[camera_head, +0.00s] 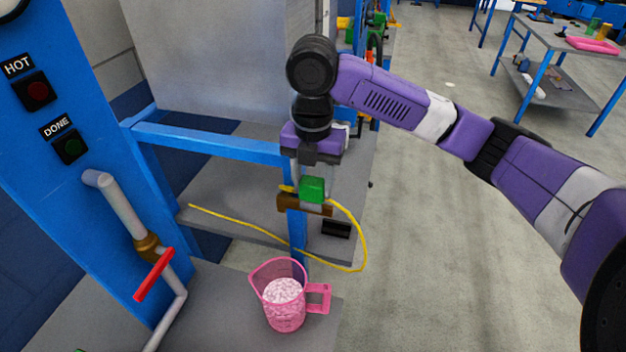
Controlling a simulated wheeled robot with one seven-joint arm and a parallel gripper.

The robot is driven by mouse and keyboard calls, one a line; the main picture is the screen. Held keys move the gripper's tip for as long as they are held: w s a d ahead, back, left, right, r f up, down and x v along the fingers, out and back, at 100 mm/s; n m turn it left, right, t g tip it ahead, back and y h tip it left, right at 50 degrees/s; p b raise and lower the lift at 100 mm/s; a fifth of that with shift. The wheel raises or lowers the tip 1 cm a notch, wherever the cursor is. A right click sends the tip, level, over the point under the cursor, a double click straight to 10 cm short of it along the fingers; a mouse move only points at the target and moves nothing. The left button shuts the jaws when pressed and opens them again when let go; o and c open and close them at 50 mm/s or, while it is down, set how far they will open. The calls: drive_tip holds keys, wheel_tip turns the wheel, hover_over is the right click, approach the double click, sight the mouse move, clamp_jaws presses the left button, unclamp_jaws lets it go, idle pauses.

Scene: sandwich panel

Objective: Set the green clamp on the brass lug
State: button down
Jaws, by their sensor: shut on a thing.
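The green clamp (312,188) is between the fingers of my gripper (313,182), which is shut on it. A yellow cable runs from near the clamp and loops down to the right. The brass lug (290,202) is a brown-gold bar on the blue frame, directly below and behind the clamp. In this view the clamp overlaps the lug's upper edge. I cannot tell whether the two touch. My gripper points downward, and the fingers partly hide behind the clamp.
A pink jug (284,300) with pale granules stands on the grey lower surface below the lug. A pipe with a red valve handle (154,274) is at the left. The yellow cable (364,240) hangs beside the blue frame (205,139). Open floor lies to the right.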

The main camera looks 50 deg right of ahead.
sight(312, 180)
drive_tip(key=shift+f, duration=0.4)
drive_tip(key=shift+f+b, duration=0.6)
idle(0.5)
drive_tip(key=c, duration=0.6)
unclamp_jaws()
drive_tip(key=shift+r, duration=3.9)
